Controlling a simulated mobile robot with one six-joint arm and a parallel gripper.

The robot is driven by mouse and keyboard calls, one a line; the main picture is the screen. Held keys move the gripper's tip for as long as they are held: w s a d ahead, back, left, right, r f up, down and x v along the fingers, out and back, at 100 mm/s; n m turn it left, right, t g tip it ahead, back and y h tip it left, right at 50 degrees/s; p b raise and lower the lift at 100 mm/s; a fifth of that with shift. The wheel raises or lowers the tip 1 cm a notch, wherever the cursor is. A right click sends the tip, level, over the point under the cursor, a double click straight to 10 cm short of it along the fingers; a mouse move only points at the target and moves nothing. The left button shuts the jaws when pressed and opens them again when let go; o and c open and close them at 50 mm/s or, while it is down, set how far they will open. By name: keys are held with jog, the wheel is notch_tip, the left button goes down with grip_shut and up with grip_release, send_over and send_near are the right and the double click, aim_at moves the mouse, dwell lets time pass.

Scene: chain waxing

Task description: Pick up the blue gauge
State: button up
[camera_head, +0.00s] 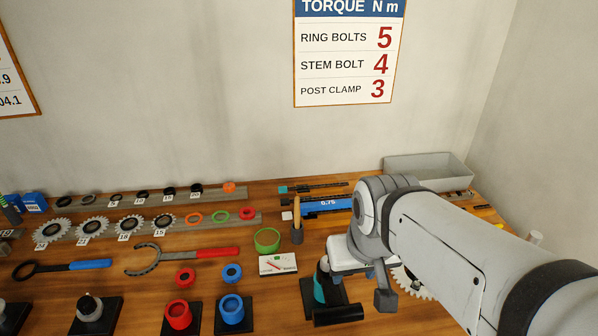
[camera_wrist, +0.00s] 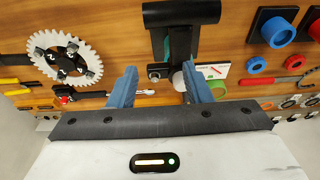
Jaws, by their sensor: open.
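The blue gauge (camera_head: 327,205) is a flat blue bar marked 6.75. It lies toward the back of the wooden bench, left of my arm in the head view. I cannot make it out in the wrist view, where the gripper body covers much of the picture. My gripper (camera_wrist: 158,82) shows two blue fingers spread apart with nothing held between them. It is above the bench, nearer the front than the gauge in the head view. A black stand (camera_wrist: 172,35) with a teal part is beyond the fingers.
A grey bin (camera_head: 430,170) is at the back right. Gears, rings and red and blue cups (camera_head: 231,309) fill the left.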

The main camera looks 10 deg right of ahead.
jog(key=shift+w, duration=0.1)
jog(key=w+m, duration=0.1)
jog(key=w, duration=0.1)
jog(key=w+r+m, duration=0.2)
jog(key=w, duration=0.1)
jog(key=shift+w+d+g, duration=0.15)
jog(key=shift+w+g, duration=0.15)
jog(key=shift+w, duration=0.05)
jog(key=w+m, duration=0.5)
jog(key=w, duration=0.5)
jog(key=m+g+b, duration=0.1)
jog(key=m+g, duration=0.1)
jog(key=m, duration=0.8)
send_over(328, 203)
notch_tip(328, 203, down, 5)
jog(key=shift+d+f, duration=0.1)
jog(key=shift+f, duration=0.1)
jog(key=shift+w+f, duration=0.1)
jog(key=shift+f, duration=0.15)
notch_tip(328, 203, down, 7)
jog(key=shift+f+p, duration=0.2)
jog(key=shift+p, duration=0.4)
jog(key=shift+c, duration=0.5)
